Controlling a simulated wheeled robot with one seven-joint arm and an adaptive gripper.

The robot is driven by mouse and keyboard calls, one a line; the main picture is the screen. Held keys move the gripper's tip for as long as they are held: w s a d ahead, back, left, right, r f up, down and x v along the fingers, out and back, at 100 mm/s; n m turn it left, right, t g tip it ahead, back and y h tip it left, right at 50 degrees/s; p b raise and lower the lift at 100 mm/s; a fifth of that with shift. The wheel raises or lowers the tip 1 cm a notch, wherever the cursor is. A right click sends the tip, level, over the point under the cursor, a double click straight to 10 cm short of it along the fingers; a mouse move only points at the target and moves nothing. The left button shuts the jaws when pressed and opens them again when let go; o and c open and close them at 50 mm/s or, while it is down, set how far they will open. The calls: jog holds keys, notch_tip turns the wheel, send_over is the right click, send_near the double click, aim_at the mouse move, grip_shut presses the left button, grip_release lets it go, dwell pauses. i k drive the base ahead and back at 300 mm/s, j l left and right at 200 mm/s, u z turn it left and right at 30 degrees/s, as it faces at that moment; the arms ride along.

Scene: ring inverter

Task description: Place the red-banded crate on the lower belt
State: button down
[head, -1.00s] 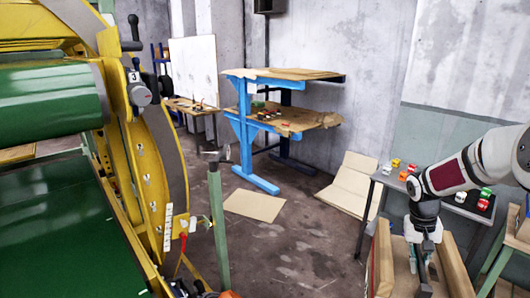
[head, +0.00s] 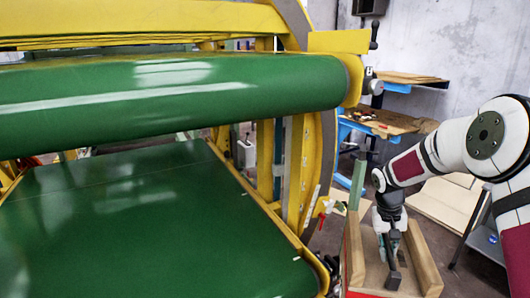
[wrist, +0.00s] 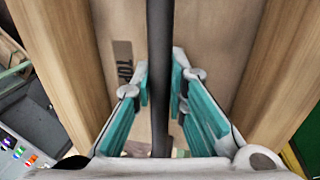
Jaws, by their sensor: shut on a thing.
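The wooden crate (head: 424,258) is at the lower right of the head view, with a bit of red band (head: 358,293) at its bottom edge. My gripper (head: 391,245) reaches down into it from above. In the wrist view, the teal fingers of my gripper (wrist: 160,92) are shut on the crate's dark bar (wrist: 160,45), between two wooden walls (wrist: 58,62). The crate's underside is out of view. The lower belt (head: 140,225) is a flat green surface at the lower left, to the left of the crate. It looks bare where it shows.
The green upper belt (head: 170,95) runs above the lower one. The yellow machine frame (head: 300,165) stands between the lower belt and the crate. A green post (head: 358,183) is just behind the crate. A blue workbench (head: 385,122) stands farther back.

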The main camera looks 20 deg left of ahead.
aim_at(194, 264)
jog(key=k+j+u, duration=0.15)
jog(key=j, duration=0.55)
jog(key=j+u, duration=0.15)
jog(key=j, duration=0.55)
